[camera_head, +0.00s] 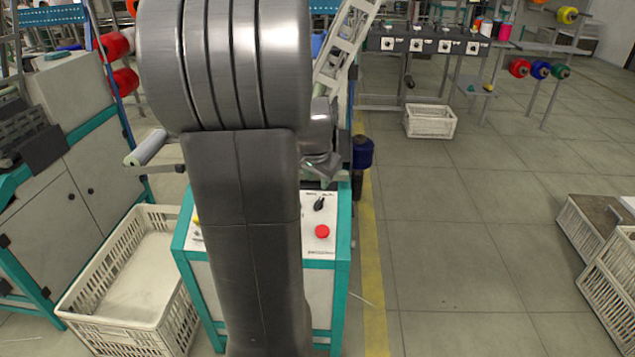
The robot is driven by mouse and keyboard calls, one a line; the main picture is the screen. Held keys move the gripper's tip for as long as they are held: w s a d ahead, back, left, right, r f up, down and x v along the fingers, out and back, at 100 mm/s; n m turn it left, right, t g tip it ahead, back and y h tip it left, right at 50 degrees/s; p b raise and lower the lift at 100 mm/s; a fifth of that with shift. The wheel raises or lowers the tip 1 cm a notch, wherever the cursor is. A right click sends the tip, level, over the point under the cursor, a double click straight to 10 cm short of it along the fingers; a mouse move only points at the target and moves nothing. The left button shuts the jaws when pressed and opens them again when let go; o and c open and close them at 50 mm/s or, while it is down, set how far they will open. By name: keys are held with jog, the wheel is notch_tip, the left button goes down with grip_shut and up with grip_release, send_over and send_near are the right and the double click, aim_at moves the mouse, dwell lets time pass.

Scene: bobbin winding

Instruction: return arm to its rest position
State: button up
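My own arm fills the middle of the head view, with a dark link rising from the bottom edge and a thick ribbed grey joint at the top. A small grey metal part shows just right of this joint and may belong to my wrist or gripper. No fingertips can be made out, so I cannot see whether the gripper is open or holds anything. Behind the arm stands a teal-framed machine with a white control panel (319,270), carrying a red button (322,231) and a black switch (319,204). My arm hides much of the machine.
A white crate (72,297) stands at left beside grey cabinets (105,175). Another crate (430,121) is on the floor behind, and more crates (612,285) are at right. Coloured spools (541,70) hang on racks.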

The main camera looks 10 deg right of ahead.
aim_at(318, 202)
jog(key=shift+s+a+r, duration=0.1)
jog(key=shift+s+r, duration=0.1)
jog(key=shift+r, duration=0.2)
jog(key=shift+f, duration=0.1)
jog(key=b+x, duration=0.3)
jog(key=x, duration=1)
jog(key=shift+w+f, duration=0.2)
jog(key=shift+f, duration=0.1)
jog(key=shift+r, duration=0.15)
